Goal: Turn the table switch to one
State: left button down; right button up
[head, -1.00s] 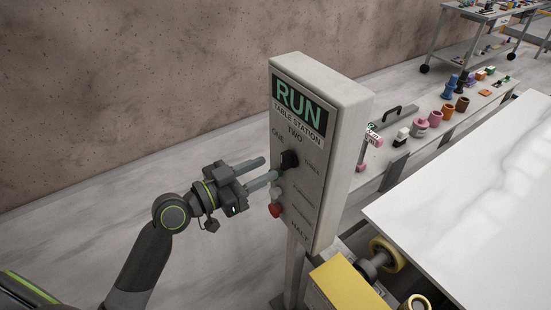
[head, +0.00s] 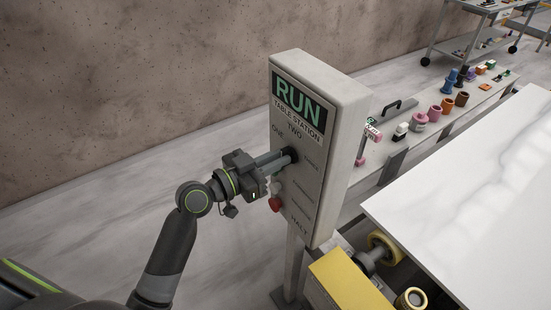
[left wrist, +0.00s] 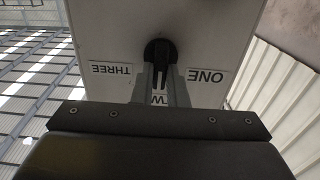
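The table station panel (head: 311,140) is a grey upright box with a green RUN display (head: 299,103). Its black switch knob (head: 292,153) sits below the TWO label and is partly covered by my fingers. In the left wrist view the panel is upside down, and the knob (left wrist: 158,50) points at the partly hidden TWO label, with ONE to the right and THREE to the left. My left gripper (head: 281,161) has its fingers close together at the knob, one finger on each side of its handle, shut on it. My right gripper is not in view.
A red button (head: 275,204) is on the panel just below my left gripper. A yellow box (head: 345,284) and a white slab (head: 470,205) are at the right. A bench with several coloured parts stands behind. The floor left of the panel is clear.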

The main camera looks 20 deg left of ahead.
pick_arm(q)
jog(key=shift+n, duration=0.3)
jog(key=shift+w+a+f+n+p, duration=0.1)
jog(key=shift+n+p, duration=0.3)
jog(key=shift+n, duration=1.45)
jog(key=shift+w+a+f+n+p, duration=0.15)
jog(key=shift+n+p, duration=0.2)
jog(key=shift+n, duration=1.55)
jog(key=shift+a+n+p, duration=0.1)
jog(key=shift+n+p, duration=0.3)
jog(key=shift+n, duration=1.45)
jog(key=c, duration=1.4)
grip_release()
jog(key=shift+c, duration=0.2)
